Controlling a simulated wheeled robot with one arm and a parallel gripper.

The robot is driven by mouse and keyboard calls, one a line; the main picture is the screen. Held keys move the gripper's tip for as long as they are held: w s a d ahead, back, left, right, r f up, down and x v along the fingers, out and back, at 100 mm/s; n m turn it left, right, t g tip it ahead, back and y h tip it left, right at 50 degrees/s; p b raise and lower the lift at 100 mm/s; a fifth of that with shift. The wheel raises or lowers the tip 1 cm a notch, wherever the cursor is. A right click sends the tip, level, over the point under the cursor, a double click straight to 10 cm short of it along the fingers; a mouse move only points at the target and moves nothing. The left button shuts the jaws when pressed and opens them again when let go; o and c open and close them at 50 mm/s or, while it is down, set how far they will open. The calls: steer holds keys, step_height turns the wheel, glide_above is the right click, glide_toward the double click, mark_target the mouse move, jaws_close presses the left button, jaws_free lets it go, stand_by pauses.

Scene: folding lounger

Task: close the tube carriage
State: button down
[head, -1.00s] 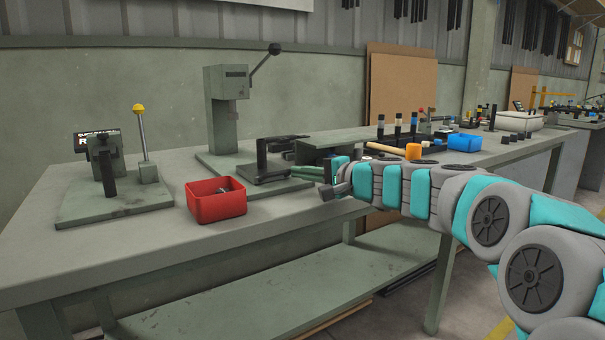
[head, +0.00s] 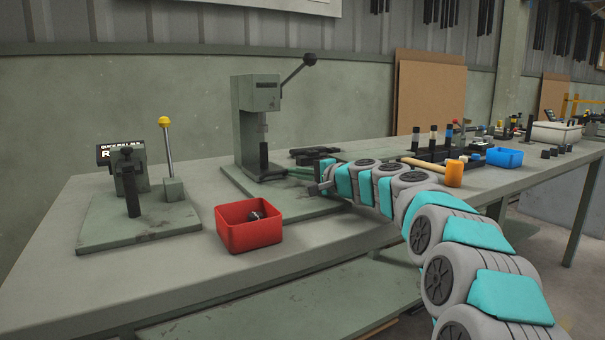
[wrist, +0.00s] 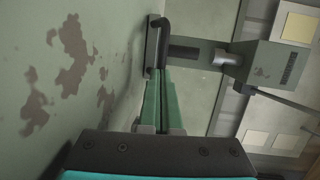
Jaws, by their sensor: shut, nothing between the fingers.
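The tube carriage is the black piece with an upright post (head: 263,160) on the grey-green base of the lever press (head: 257,105). In the head view it stands below the press head, close to the column. In the wrist view its black base and bent handle (wrist: 165,27) are ahead of my fingertips. My gripper (head: 293,172) has its green fingers shut and empty, pointing at the carriage from the right. In the wrist view the fingertips (wrist: 164,70) are right by the carriage; I cannot tell if they touch it.
A red bin (head: 249,232) with small dark parts stands in front of the press. A fixture with a yellow-knobbed lever (head: 166,130) is at left. A mallet (head: 454,172), a blue bin (head: 504,157) and a dark rack lie right. The bench's front left is clear.

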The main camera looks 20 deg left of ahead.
steer(key=shift+w+a, duration=0.15)
steer(key=b+v, duration=0.1)
steer(key=v, duration=0.6)
steer(key=shift+r, duration=0.1)
steer(key=shift+s+d+b, duration=0.25)
steer(key=shift+d+b, duration=0.05)
steer(key=shift+d, duration=0.1)
